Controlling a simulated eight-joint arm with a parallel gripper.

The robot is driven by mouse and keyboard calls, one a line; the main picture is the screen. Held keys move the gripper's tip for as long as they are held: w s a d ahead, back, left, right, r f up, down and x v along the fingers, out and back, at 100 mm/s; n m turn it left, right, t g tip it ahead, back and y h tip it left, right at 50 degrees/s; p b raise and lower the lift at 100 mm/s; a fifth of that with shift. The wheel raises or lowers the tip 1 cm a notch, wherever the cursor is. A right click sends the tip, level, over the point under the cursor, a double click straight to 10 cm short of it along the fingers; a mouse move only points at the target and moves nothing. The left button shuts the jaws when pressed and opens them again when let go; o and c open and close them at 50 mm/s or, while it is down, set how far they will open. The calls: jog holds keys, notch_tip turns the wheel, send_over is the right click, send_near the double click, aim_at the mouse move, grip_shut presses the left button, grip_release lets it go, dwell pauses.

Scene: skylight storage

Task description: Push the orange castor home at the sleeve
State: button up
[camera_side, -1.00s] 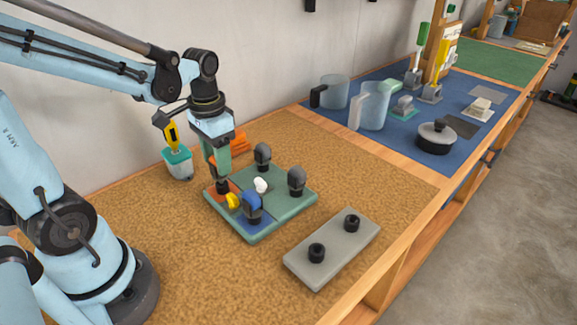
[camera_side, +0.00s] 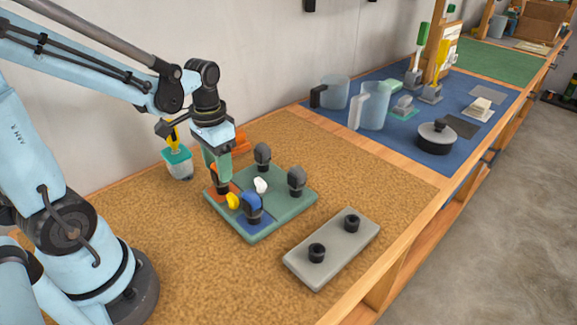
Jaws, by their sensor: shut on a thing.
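A green board (camera_side: 278,212) with coloured pads lies on the tan mat. My gripper (camera_side: 221,183) points down at the board's left corner, over the orange pad (camera_side: 213,199). It is shut on a dark piece at that corner, which I take to be the orange castor; the fingers hide most of it. I cannot make out the sleeve there or how deep the castor sits. A blue castor (camera_side: 251,203) stands at the front corner on a blue pad. Grey castors stand at the back (camera_side: 263,152) and right (camera_side: 296,179) corners.
Small yellow (camera_side: 232,201) and white (camera_side: 260,185) pieces are close beside my gripper. A grey plate (camera_side: 333,247) with two black rings lies in front. A teal-topped cup (camera_side: 178,163) and an orange object (camera_side: 241,140) stand behind. Jugs (camera_side: 372,107) and a pot (camera_side: 436,137) occupy the blue mat.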

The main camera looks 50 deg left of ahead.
jog(key=shift+f, duration=0.2)
grip_shut()
jog(key=o, duration=1.4)
grip_release()
jog(key=shift+c, duration=0.2)
jog(key=shift+r, duration=0.2)
jog(key=shift+r, duration=3.8)
jog(key=shift+r, duration=0.1)
notch_tip(320, 180, up, 12)
jog(key=f, duration=0.1)
jog(key=d+f+t, duration=0.7)
jog(key=d+f, duration=0.1)
jog(key=f, duration=0.4)
jog(key=shift+w, duration=0.3)
